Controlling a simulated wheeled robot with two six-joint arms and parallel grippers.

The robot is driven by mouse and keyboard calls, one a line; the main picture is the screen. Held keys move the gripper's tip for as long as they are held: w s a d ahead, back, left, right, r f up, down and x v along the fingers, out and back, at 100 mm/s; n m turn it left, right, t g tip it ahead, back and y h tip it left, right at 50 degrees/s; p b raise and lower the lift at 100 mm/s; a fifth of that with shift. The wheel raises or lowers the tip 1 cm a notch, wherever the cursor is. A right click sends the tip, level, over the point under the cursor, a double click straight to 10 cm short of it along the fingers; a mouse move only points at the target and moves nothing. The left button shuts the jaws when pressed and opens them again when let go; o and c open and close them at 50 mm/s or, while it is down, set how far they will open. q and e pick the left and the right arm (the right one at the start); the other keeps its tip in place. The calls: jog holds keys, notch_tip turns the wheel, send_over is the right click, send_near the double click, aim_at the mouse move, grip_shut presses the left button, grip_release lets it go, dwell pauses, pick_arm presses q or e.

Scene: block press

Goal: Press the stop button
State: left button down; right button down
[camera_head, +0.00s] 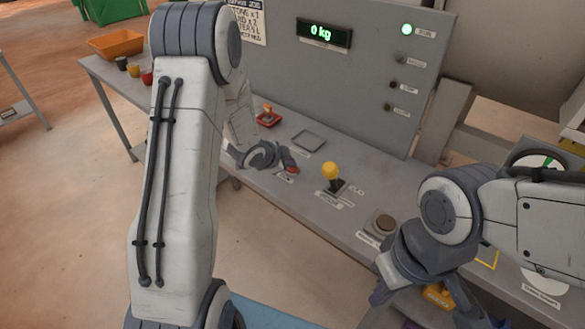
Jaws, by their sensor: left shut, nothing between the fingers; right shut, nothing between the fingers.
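A red button (292,170) sits on the grey bench top, with a small label in front of it; I cannot read the label well enough to be sure it is the stop button. My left gripper (288,160) is shut and empty, its fingertips right at the red button and partly covering it. I cannot tell whether they touch it. My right gripper (382,292) is shut and empty, low in front of the bench at the right, partly hidden by its own wrist.
A yellow-knobbed lever (331,172) stands right of the red button. A round brown button (383,224) lies farther right. The upright panel (330,75) shows "0 kg" and a lit green lamp (407,29).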

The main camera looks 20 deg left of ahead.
aim_at(290, 170)
pick_arm(q)
jog(key=shift+f+b, duration=0.35)
jog(key=shift+f, duration=0.1)
jog(key=shift+r, duration=0.1)
dwell(0.5)
jog(key=shift+r+p, duration=0.8)
jog(key=shift+r, duration=0.05)
notch_tip(290, 170, up, 5)
jog(key=p, duration=0.4)
jog(key=shift+r+p, duration=0.1)
jog(key=shift+p, duration=0.2)
jog(key=shift+d, duration=0.1)
